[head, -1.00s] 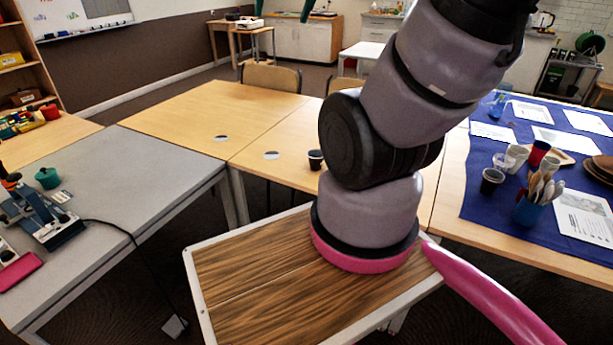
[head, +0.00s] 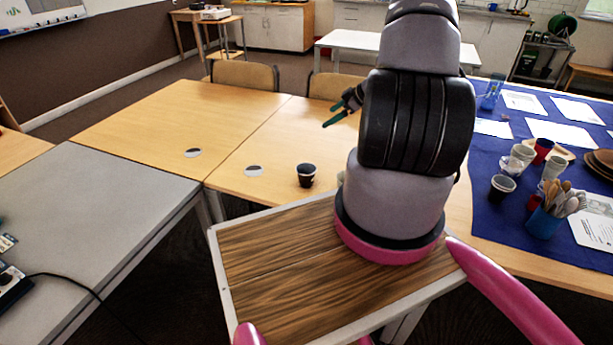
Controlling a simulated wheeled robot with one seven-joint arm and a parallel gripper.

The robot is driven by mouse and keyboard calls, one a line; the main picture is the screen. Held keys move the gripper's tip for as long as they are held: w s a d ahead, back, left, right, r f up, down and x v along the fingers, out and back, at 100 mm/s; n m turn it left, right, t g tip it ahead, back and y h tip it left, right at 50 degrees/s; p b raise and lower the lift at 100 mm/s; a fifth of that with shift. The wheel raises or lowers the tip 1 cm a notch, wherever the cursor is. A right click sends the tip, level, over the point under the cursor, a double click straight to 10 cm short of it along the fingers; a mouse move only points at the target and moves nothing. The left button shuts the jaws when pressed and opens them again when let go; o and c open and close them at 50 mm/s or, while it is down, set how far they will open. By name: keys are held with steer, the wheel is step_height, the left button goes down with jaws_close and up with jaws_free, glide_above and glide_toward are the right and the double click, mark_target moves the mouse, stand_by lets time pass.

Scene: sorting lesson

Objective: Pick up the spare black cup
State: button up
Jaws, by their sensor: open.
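A small black cup (head: 306,176) stands upright on the light wooden table, left of my arm. Another black cup (head: 502,187), pale inside, stands on the blue cloth at the right. The frames do not show which one is the spare. My gripper (head: 336,115) has dark green fingers and shows left of my arm. It is open, above the wooden tables, farther back than the cup there and apart from it. My arm hides part of the table behind it.
Two pale discs (head: 254,171) (head: 193,153) lie on the wooden tables. Other cups (head: 518,158), a blue holder of wooden spoons (head: 543,222) and papers (head: 563,136) crowd the blue cloth (head: 490,228). Chairs (head: 244,77) stand behind. The wooden tables' left part is clear.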

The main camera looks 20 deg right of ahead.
steer(key=s+a+f+n+g+y, duration=0.1)
steer(key=s+a+f+y, duration=0.25)
steer(key=s+f, duration=0.3)
steer(key=n+y, duration=0.2)
steer(key=y, duration=0.1)
glide_toward(298, 173)
steer(key=w+d, duration=0.1)
steer(key=w+d+f, duration=0.1)
steer(key=w, duration=0.1)
steer(key=shift+d+g, duration=0.1)
steer(key=shift+g, duration=0.2)
steer(key=shift+s+a+f, duration=0.2)
steer(key=shift+a, duration=0.1)
steer(key=x, duration=1)
steer(key=shift+s+a+r, duration=0.1)
steer(key=shift+s+a, duration=0.05)
steer(key=shift+a, duration=0.3)
steer(key=c, duration=1.1)
